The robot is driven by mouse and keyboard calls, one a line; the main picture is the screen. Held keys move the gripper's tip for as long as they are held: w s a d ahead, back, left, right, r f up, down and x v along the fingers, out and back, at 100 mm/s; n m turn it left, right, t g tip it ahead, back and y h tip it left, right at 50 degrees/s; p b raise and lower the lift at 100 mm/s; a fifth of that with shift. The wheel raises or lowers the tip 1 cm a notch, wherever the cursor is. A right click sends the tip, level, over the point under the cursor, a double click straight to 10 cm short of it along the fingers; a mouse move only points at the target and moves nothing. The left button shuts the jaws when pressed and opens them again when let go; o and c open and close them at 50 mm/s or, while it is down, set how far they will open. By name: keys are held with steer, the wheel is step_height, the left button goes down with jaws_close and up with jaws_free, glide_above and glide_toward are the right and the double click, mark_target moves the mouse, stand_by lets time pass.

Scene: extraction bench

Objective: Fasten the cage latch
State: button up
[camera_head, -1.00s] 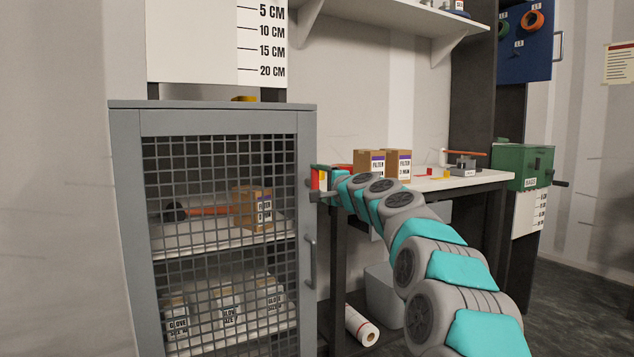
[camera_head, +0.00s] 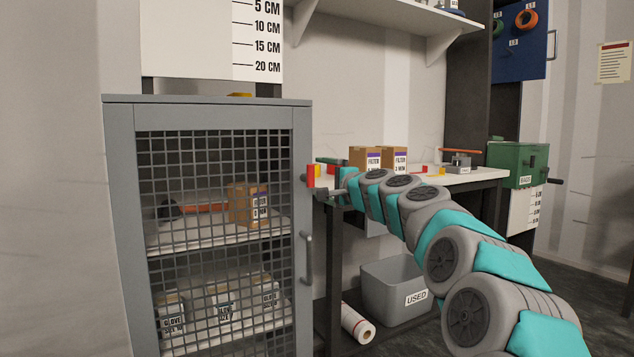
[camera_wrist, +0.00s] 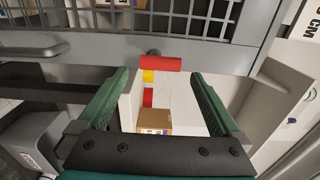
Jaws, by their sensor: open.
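The grey cage (camera_head: 118,220) stands at left with its mesh door (camera_head: 215,195) flush in the frame, as far as I can tell. A red latch piece (camera_head: 311,176) on a dark pivot sits at the door's right edge, above the handle (camera_head: 309,258). In the wrist view the red latch bar (camera_wrist: 155,63) lies crosswise just ahead of my fingertips, and the handle (camera_wrist: 35,50) is at upper left. My gripper (camera_wrist: 160,76) is open and empty, its green fingers pointing at the cage front either side of the latch. Contact with the latch cannot be told.
Behind my gripper is a bench (camera_head: 470,180) with filter boxes (camera_head: 364,157) and small coloured pieces. Below it are a grey bin (camera_head: 390,292) marked USED and a paper roll (camera_head: 358,323). A green machine (camera_head: 517,163) stands at right.

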steer(key=shift+v, duration=1.35)
steer(key=shift+s, duration=0.1)
steer(key=s+a+f+n+g+h+p, duration=0.1)
steer(key=s+f+n+g, duration=0.3)
steer(key=s+f, duration=0.65)
steer(key=s+a+f+n+g+h, duration=0.1)
steer(key=s+f+n+g, duration=0.5)
steer(key=s, duration=0.8)
steer(key=s+d+f+g+h, duration=0.2)
steer(key=s+d+f, duration=0.4)
steer(key=s, duration=0.5)
steer(key=s+d+f+n+g+h+p, duration=0.1)
steer(key=s+d+f+g+h, duration=0.1)
steer(key=s+d+f, duration=0.5)
steer(key=s+d+f+g+h, duration=0.2)
steer(key=s+d+f+h, duration=0.2)
steer(key=s, duration=1.2)
steer(key=d+f, duration=0.3)
steer(key=shift+s+d+f+g, duration=0.2)
steer(key=shift+d+f+g, duration=0.05)
steer(key=shift+d+g, duration=0.15)
steer(key=shift+a, duration=0.1)
